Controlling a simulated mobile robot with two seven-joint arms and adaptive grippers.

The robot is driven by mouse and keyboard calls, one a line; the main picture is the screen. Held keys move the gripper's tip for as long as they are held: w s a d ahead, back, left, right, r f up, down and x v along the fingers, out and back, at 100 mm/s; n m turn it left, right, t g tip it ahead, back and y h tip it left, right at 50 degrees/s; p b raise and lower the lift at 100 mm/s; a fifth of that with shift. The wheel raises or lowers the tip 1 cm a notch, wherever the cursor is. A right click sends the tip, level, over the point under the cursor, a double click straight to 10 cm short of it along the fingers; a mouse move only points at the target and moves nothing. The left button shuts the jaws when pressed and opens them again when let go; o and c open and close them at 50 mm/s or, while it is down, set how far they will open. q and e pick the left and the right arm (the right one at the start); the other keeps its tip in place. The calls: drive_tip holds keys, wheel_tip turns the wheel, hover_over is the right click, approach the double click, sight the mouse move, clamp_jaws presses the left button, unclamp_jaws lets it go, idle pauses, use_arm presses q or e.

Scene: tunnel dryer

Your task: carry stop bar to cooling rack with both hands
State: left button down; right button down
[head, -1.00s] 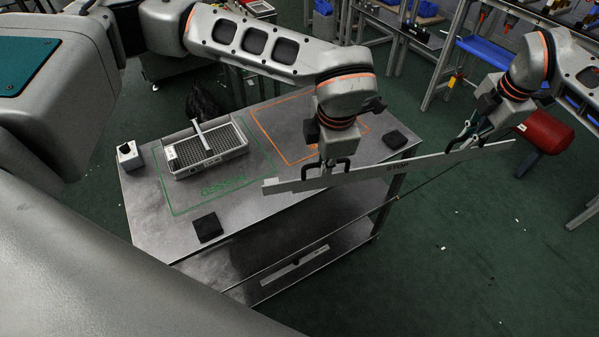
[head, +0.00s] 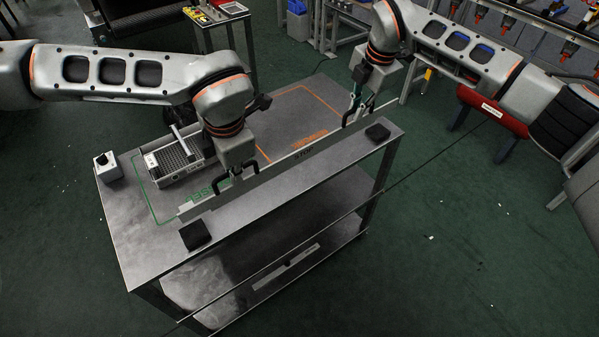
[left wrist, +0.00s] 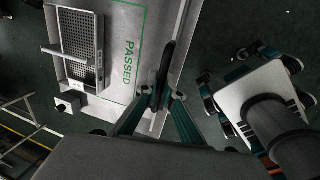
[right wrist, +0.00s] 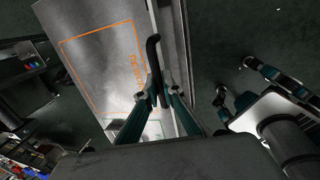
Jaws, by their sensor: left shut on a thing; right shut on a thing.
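The stop bar (head: 272,174) is a long, thin light-grey bar marked STOP with two black handles. It spans the front part of a two-level metal table (head: 150,245); I cannot tell whether it hovers or touches. My left gripper (head: 238,174) is shut on the handle near the bar's left end; this handle shows in the left wrist view (left wrist: 166,66). My right gripper (head: 354,108) is shut on the handle near the right end, also seen in the right wrist view (right wrist: 153,52). I cannot tell for certain whether this table is the cooling rack.
Two black pads (head: 195,235) (head: 378,132) sit at the table's front corners. A perforated tray (head: 178,163) stands in the green PASSED outline, beside a small grey box (head: 108,167). The orange-outlined area looks clear.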

use_arm(q)
drive_tip(key=shift+f, duration=0.1)
use_arm(e)
drive_tip(key=shift+f, duration=0.1)
